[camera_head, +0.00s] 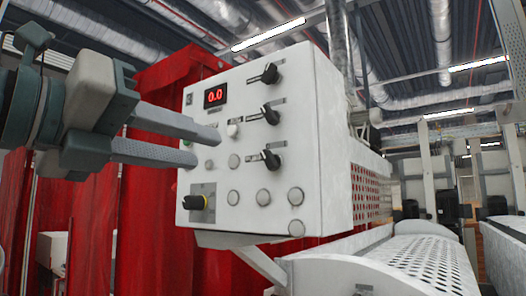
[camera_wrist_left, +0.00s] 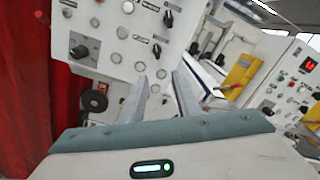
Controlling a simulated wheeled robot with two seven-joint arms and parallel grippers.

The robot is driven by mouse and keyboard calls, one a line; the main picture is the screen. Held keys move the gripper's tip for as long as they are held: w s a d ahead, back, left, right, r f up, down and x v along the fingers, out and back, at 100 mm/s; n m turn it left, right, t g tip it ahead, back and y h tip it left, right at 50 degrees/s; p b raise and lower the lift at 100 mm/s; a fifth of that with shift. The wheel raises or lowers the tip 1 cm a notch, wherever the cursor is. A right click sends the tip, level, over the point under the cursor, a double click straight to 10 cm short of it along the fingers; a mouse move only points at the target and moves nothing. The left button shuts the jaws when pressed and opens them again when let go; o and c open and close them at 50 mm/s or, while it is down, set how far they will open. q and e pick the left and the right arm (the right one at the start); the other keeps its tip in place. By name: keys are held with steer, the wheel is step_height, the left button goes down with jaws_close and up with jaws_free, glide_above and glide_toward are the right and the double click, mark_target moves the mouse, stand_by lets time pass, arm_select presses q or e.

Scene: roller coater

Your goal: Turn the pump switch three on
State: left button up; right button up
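The white control box (camera_head: 300,190) shows a red "0.0" display (camera_head: 215,96). Three black rotary switches run down its face: an upper one (camera_head: 269,73), a middle one (camera_head: 270,115) and a lower one (camera_head: 271,160). Their labels are too small to read, so I cannot tell which is pump switch three. My left gripper (camera_head: 206,147) is open and empty, left of the lower switch, with its fingers pointing at the box. In the left wrist view the open fingers (camera_wrist_left: 160,80) show below the box's face (camera_wrist_left: 112,45). My right gripper is not in view.
Another black knob (camera_head: 194,202) sits at the box's lower left, with several round buttons (camera_head: 263,197) beside it. Red curtains (camera_head: 95,225) hang behind and left. A perforated white guard (camera_head: 425,255) is at lower right. The left wrist view shows yellow parts (camera_wrist_left: 240,75) at right.

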arm_select(q)
steer(key=shift+a+r+n+t, duration=0.3)
steer(key=shift+a+r, duration=0.15)
steer(key=shift+d, duration=0.1)
steer(key=p, duration=0.8)
glide_toward(266, 159)
steer(key=x, duration=0.7)
steer(key=shift+w+d+r, duration=0.15)
steer(key=shift+w+d, duration=0.45)
steer(key=shift+w, duration=0.15)
